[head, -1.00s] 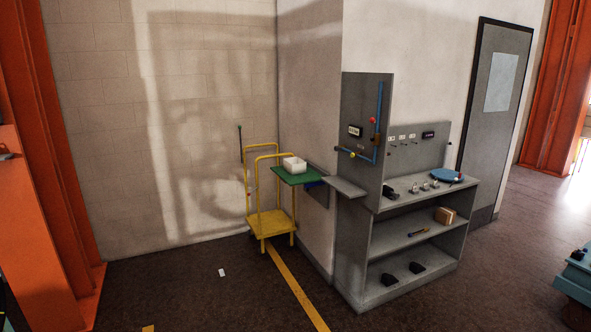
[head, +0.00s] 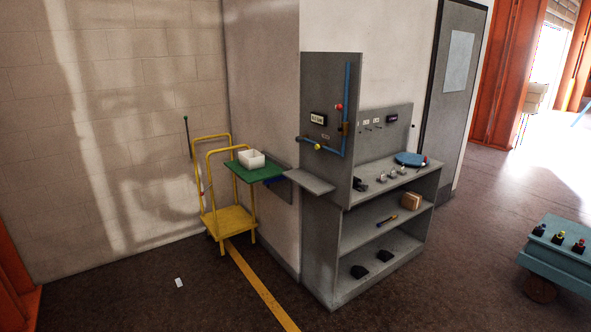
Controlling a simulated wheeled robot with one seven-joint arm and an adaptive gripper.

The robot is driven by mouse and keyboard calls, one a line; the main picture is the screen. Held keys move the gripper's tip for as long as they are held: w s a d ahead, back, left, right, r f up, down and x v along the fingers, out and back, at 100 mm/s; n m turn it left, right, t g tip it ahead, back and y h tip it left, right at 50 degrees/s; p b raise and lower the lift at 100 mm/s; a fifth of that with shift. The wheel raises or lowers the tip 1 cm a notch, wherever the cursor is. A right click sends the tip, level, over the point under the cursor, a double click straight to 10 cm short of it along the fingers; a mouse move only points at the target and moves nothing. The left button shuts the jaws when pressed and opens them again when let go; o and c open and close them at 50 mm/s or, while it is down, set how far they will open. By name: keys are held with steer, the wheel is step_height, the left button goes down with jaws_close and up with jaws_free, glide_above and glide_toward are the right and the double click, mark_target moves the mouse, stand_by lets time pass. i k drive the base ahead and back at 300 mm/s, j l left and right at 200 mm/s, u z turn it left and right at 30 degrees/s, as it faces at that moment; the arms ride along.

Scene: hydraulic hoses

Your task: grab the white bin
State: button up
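The white bin (head: 252,159) is a small open box. It sits upright on a green shelf (head: 262,174) fixed by the corner of the wall, to the left of the grey workbench. Its inside looks empty, though it is small at this distance. My gripper is not in the head view.
A yellow trolley (head: 228,220) stands beside the green shelf. A grey shelf plate (head: 309,182) juts from the workbench (head: 335,225) to the right. A teal cart (head: 565,250) stands at the right. A small white item (head: 179,283) lies on the otherwise open floor.

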mark_target(251, 160)
steer(key=i+j+z, duration=0.1)
steer(key=i+j, duration=0.35)
steer(key=i, duration=0.25)
steer(key=i+j, duration=0.45)
steer(key=i, duration=0.2)
steer(key=i+j+z, duration=0.15)
steer(key=i+j, duration=0.35)
steer(key=i, duration=0.15)
steer(key=i+j, duration=0.3)
steer(key=i, duration=0.2)
steer(key=i+j+z, duration=0.1)
steer(key=i+j, duration=0.15)
steer(key=i, duration=0.3)
steer(key=i+j, duration=0.3)
steer(key=i, duration=0.2)
